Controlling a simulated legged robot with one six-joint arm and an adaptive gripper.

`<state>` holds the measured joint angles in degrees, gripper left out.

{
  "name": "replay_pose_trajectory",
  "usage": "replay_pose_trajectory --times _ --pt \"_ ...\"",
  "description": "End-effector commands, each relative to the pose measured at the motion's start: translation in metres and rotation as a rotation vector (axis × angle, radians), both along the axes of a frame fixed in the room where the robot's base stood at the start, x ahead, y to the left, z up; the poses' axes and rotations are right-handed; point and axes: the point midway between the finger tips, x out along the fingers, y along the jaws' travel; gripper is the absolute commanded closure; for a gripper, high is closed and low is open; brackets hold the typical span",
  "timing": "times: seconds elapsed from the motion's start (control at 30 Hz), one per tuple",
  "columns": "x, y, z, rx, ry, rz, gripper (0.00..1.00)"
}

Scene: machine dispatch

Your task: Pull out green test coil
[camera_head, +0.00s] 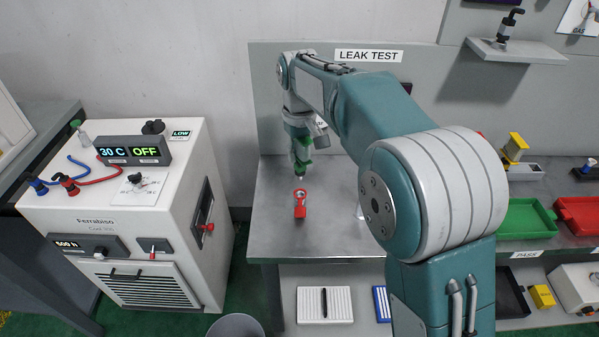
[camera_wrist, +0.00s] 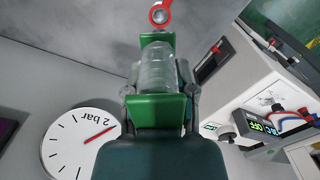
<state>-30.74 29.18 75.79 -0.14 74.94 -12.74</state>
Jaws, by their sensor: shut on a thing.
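The green test coil (camera_wrist: 157,110) has green end blocks and a clear, ribbed cylinder between them. My gripper (camera_wrist: 160,92) is shut on it, with a finger on each side of the cylinder. In the head view my gripper (camera_head: 301,158) points down over the grey bench, with green of the coil (camera_head: 307,140) showing beside it. My fingers hide part of the coil there. I cannot tell whether the coil's far end touches anything.
A red piece with a ring (camera_head: 299,203) stands on the bench (camera_head: 275,235) just in front of my gripper. A white cabinet machine (camera_head: 115,215) stands at left. A round dial (camera_wrist: 80,143) reads "2 bar". Green (camera_head: 527,218) and red trays (camera_head: 578,213) sit at right.

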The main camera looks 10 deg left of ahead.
Motion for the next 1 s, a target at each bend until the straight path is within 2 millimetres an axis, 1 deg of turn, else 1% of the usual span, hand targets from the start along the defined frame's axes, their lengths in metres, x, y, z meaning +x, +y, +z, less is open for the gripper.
replay_pose_trajectory --times 0.7,1.0 --pt "0.0 0.0 0.025 0.001 -0.001 0.0 1.0" --pt "0.0 0.0 0.028 0.0 0.0 0.0 1.0"
